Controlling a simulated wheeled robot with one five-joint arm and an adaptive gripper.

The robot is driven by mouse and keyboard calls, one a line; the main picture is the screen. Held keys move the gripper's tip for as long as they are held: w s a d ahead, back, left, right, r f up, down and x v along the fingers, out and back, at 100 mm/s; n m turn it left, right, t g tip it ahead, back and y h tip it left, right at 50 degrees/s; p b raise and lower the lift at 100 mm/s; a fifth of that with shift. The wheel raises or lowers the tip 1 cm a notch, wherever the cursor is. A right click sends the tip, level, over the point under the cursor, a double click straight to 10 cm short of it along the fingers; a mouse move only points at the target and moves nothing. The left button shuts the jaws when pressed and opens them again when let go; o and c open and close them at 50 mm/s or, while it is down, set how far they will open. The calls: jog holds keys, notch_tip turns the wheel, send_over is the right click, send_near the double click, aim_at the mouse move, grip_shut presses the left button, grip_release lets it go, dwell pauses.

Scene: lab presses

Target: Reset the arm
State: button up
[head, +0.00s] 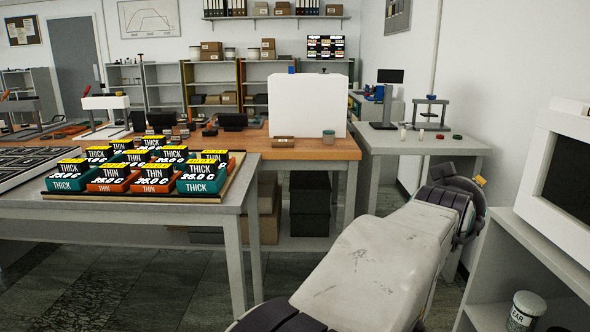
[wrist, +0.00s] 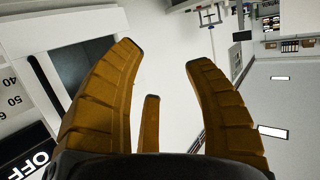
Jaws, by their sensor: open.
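My gripper shows in the wrist view (wrist: 160,62) with its orange-brown fingers spread wide and nothing between them. In the head view my white arm reaches up and right from the bottom edge. It ends near the right side, beside the grey shelf unit with the white machine on it. The fingers are mostly hidden behind the dark wrist joint in the head view. The wrist view is tilted on its side, with the white machine (wrist: 75,25) close at the left and an "OFF" label at the lower left.
A grey table (head: 225,208) at the left bears a tray (head: 240,182) of several THIN and THICK labelled blocks. A wooden bench (head: 310,150) with a white box (head: 308,103) stands behind. A small press (head: 431,112) stands on a side table. The white machine (head: 560,165) is close at the right.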

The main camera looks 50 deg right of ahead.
jog(key=w+a+n+t+y+p, duration=0.7)
jog(key=w+a+p, duration=0.5)
jog(key=w+a, duration=0.9)
jog(key=s+a+n+g+y+p, duration=0.1)
jog(key=s+a+n+y+p, duration=0.1)
jog(key=a, duration=0.6)
jog(key=s+a+r+n+g+y+p, duration=0.1)
jog(key=s+a+n+g+y+p, duration=0.1)
jog(key=a, duration=0.6)
jog(key=s+a+n+g+y+p, duration=0.1)
jog(key=s+a+n+y+p, duration=0.1)
jog(key=a+n+p, duration=0.4)
jog(key=shift+s+a+r+y+p, duration=0.2)
jog(key=shift+a+r+y+p, duration=0.05)
jog(key=shift+a+y+p, duration=0.65)
